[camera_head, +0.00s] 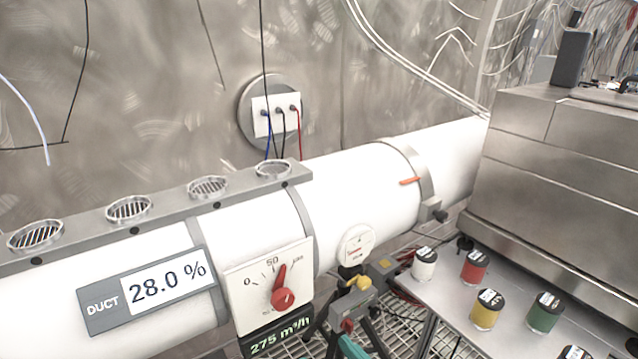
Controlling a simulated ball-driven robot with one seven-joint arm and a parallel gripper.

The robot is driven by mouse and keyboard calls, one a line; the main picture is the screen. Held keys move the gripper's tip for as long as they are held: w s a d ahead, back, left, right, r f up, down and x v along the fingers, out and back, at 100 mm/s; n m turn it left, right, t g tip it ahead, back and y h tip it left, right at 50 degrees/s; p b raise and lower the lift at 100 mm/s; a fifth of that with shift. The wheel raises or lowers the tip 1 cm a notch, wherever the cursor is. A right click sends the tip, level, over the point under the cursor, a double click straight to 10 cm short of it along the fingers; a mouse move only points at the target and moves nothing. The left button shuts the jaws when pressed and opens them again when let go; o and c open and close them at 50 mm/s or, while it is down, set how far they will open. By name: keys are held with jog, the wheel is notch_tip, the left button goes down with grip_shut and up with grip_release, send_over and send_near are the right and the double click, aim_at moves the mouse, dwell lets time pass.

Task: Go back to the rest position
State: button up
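My gripper and arm do not show in the head view. A thick white duct (350,195) runs from the lower left toward the right. Below the dial a dark readout (277,336) shows "275 m³/h".
A grey rail with several round vents (129,208) tops the duct. A round gauge (357,244) and a tripod device (352,297) stand before it. A metal table (445,303) at right holds several lidded jars, including a red one (474,266). Steel boxes (560,160) stand behind.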

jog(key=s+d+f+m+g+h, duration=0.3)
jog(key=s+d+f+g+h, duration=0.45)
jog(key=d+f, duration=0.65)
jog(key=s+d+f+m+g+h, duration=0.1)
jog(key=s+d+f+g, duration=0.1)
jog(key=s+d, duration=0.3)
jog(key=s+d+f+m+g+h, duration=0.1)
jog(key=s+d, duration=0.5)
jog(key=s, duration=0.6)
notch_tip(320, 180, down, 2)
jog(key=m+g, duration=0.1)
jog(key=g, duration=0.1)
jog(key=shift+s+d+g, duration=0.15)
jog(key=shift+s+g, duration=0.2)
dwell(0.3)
